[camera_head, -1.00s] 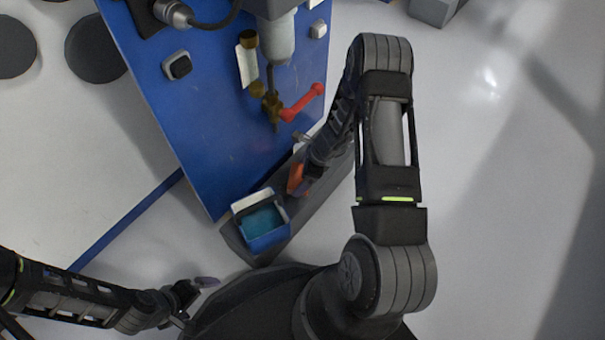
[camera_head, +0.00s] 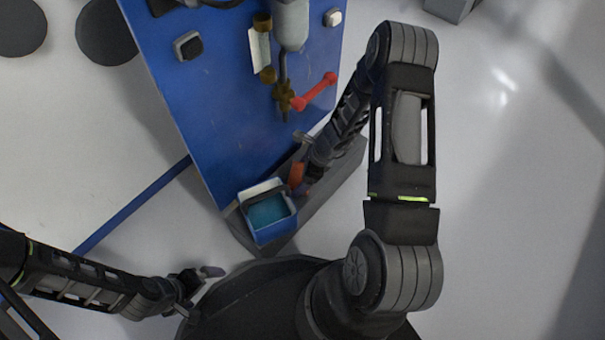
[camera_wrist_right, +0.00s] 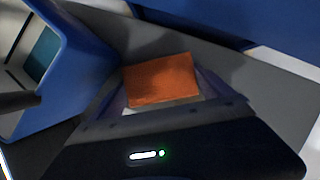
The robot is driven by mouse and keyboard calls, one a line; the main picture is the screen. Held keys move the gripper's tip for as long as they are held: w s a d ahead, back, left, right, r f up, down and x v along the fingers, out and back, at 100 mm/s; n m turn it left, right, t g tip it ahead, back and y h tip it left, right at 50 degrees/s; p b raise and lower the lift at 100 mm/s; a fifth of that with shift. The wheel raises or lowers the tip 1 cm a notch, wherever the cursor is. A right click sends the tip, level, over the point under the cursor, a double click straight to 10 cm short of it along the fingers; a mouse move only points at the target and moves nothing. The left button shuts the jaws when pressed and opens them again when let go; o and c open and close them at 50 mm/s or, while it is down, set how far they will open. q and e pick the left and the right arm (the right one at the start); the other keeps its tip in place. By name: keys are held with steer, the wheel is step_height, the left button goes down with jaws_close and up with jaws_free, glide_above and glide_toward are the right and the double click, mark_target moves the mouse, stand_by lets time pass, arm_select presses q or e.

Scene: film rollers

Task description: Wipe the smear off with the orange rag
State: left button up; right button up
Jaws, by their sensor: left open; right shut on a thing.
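The orange rag (camera_head: 296,175) is held in my right gripper (camera_head: 303,184), low by the grey ledge at the foot of the blue panel (camera_head: 215,110). In the right wrist view the rag (camera_wrist_right: 160,80) shows as a flat orange patch between the fingers of my right gripper (camera_wrist_right: 165,95), over the grey ledge. I cannot tell whether it touches the ledge. I cannot make out a clear smear on the panel; my right arm hides part of its lower right edge. My left gripper (camera_head: 203,287) is open and empty at the lower left, apart from the panel.
An open blue box (camera_head: 267,235) with a teal inside stands on the grey ledge (camera_head: 325,190), left of the rag. A red-handled valve (camera_head: 315,92), pipe fittings and a dark switch (camera_head: 187,45) are on the panel. The floor at right is clear.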

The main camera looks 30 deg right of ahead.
mark_target(294, 184)
steer(key=shift+s+a+f+b, duration=0.1)
steer(key=shift+s+a+b, duration=0.15)
steer(key=shift+a+b, duration=0.35)
steer(key=shift+s+a+f+b, duration=0.1)
steer(key=shift+s+a+b, duration=0.2)
steer(key=shift+a, duration=0.35)
steer(key=shift+a+r+b, duration=0.15)
steer(key=shift+a+b, duration=0.2)
steer(key=shift+a, duration=0.2)
steer(key=shift+a+r, duration=0.1)
